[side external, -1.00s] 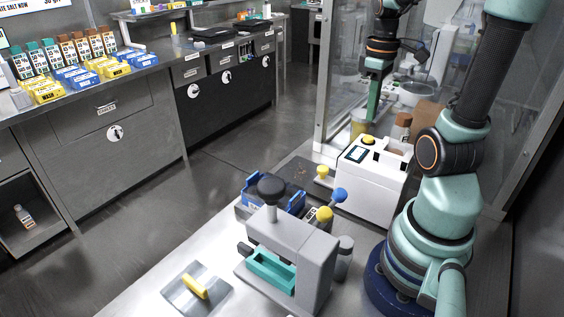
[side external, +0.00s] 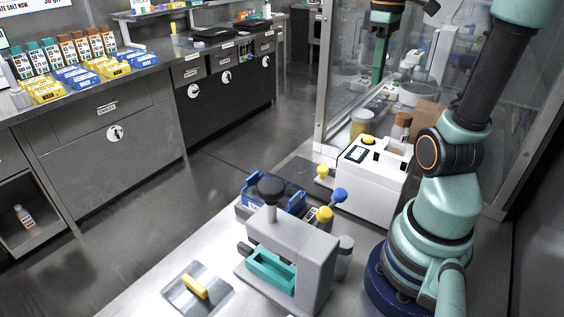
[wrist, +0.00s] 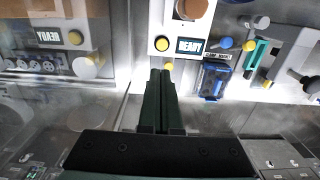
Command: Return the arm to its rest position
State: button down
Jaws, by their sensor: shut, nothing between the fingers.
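My gripper (side external: 378,78) is at the upper right of the side external view, with its dark green fingers pointing down in the air above the back of the bench. In the wrist view my gripper (wrist: 160,74) shows its two fingers side by side, shut with nothing between them. My arm rises from a blue base at the right side of the bench. The gripper is apart from the things below it.
A white device (side external: 370,190) with a small screen stands below the gripper, and a jar (side external: 361,124) stands behind it. A grey press (side external: 290,255) with a teal tray and a blue box (side external: 262,193) stand nearer. A glass panel (side external: 345,60) stands behind the gripper.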

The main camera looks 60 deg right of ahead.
jog(key=shift+w+a, duration=0.1)
jog(key=w+a+f+t, duration=0.2)
jog(key=w+a+t, duration=0.1)
jog(key=a, duration=0.7)
jog(key=w+a+f+t, duration=0.2)
jog(key=w+a+f, duration=0.1)
jog(key=a, duration=0.8)
jog(key=shift+w+t, duration=0.4)
jog(key=shift+w, duration=0.35)
jog(key=shift+r, duration=0.1)
